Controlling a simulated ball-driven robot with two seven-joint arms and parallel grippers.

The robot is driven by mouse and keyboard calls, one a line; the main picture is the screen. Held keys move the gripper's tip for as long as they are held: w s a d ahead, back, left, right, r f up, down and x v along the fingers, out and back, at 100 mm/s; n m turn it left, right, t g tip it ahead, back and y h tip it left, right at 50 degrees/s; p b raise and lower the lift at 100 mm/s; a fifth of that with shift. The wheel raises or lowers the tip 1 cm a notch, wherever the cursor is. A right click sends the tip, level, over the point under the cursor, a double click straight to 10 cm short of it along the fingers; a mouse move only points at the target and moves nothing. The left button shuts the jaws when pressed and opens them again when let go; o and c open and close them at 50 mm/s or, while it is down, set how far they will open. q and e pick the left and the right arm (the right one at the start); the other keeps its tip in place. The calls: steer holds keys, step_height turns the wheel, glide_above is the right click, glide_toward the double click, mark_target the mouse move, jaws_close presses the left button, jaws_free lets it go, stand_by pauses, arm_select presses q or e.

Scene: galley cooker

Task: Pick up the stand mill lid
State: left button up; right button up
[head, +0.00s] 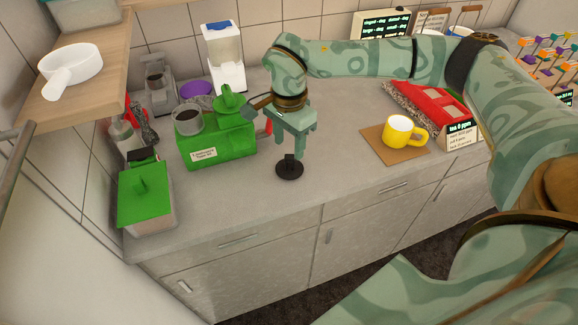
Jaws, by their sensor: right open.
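A small black round lid (289,172) with an upright knob lies flat on the grey counter, near its front edge; I take it to be the stand mill lid. My right gripper (292,151) points down directly above it. Its fingers are open, with the tips around or just above the knob; I cannot tell whether they touch it. The fingers hide part of the knob. My left gripper is not in view.
A green machine (216,146) with a dark-filled cup stands close left of the gripper. Further left is a green-lidded bin (146,196). A white dispenser (224,60) stands behind. A yellow mug (398,131) sits on a brown mat (376,143) to the right. The counter between is clear.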

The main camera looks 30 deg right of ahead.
mark_target(290, 156)
step_height(290, 156, down, 4)
steer(key=shift+d+f+b, duration=0.1)
steer(key=shift+b, duration=0.35)
steer(key=c, duration=1.1)
steer(key=shift+o, duration=0.2)
